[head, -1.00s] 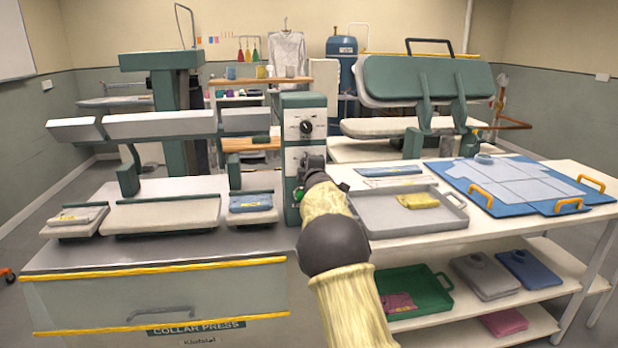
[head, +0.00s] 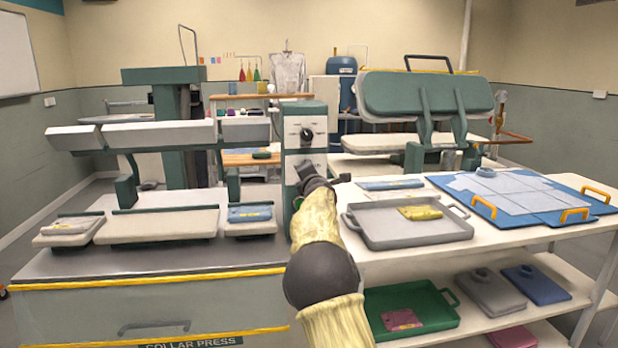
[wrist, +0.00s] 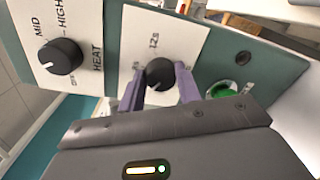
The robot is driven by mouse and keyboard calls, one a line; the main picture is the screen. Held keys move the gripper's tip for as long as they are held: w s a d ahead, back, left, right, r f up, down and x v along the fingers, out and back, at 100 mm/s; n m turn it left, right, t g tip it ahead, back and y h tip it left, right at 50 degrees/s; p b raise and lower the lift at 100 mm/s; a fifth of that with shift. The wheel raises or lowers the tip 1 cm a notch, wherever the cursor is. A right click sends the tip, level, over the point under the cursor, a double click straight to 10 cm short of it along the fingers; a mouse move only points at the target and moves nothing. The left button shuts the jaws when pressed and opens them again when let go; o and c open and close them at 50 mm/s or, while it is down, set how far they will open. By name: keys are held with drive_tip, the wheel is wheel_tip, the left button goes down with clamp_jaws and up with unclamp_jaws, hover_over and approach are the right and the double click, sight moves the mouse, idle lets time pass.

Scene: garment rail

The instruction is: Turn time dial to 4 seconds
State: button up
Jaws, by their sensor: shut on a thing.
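The time dial (wrist: 159,73) is a round black knob on a white plate of the press's control box, below a "12s" mark in the wrist view. Other marks beside it are partly covered by my fingers and too small to read. I cannot tell its exact setting. My gripper (wrist: 158,86) has its two purple fingers closed on the dial, one on each side. In the head view my gripper (head: 312,180) is at the lower plate of the control box (head: 318,113) and hides the dial.
The heat dial (wrist: 61,57) is left of the time dial in the wrist view, with MID and HIGH marks. A green button (wrist: 224,91) sits close to the right finger. The collar press (head: 150,260) is at left; a table with a grey tray (head: 375,236) is at right.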

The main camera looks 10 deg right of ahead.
drive_tip(key=shift+f, duration=0.15)
drive_tip(key=o, duration=1)
drive_tip(key=shift+c, duration=0.2)
drive_tip(key=shift+s, duration=0.1)
drive_tip(key=s+r+b, duration=0.1)
drive_tip(key=s+b, duration=0.5)
drive_tip(key=s, duration=1.1)
drive_tip(key=shift+a, duration=0.25)
drive_tip(key=shift+s, duration=0.1)
